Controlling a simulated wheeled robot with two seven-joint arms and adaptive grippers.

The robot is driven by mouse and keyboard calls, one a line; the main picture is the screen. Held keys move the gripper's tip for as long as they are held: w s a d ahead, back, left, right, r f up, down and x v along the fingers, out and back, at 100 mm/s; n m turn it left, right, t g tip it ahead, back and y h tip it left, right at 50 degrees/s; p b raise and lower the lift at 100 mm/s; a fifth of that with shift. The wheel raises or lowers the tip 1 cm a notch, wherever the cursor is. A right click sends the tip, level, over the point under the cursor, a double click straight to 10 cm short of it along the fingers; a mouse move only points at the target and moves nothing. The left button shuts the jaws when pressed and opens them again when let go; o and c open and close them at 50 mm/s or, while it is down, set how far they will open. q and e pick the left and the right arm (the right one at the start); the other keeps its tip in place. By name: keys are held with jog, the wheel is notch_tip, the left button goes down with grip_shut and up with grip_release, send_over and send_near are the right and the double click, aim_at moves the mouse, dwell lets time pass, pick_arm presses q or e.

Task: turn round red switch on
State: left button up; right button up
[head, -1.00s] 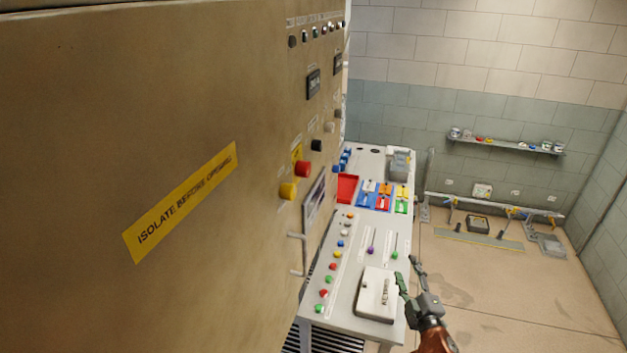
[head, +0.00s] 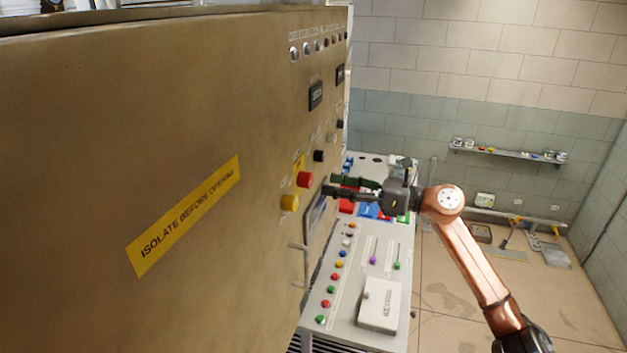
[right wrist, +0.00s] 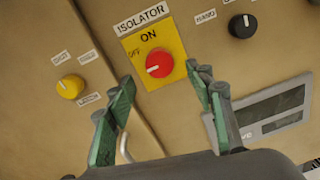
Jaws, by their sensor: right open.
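The round red switch (head: 305,180) sits on the cabinet face in the head view. In the right wrist view the red switch (right wrist: 158,63) is on a yellow plate marked ISOLATOR, with ON above it and OFF at its upper left. Its white pointer mark lies to the left, toward OFF. My right gripper (head: 331,186) is open, with its fingers pointing at the switch from the right. In the right wrist view the open fingers (right wrist: 160,88) stand either side below the switch, apart from it. My left gripper is not in view.
A yellow knob (right wrist: 70,86) is left of the switch and a black knob (right wrist: 242,25) is right of it. A metal handle (head: 299,262) sticks out lower on the cabinet. A control desk (head: 350,330) with buttons stands below my right arm. Open floor lies to the right.

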aim_at(311, 180)
jog(key=p+x, duration=0.1)
jog(key=x, duration=0.5)
jog(key=shift+a, duration=0.15)
jog(key=c, duration=1.2)
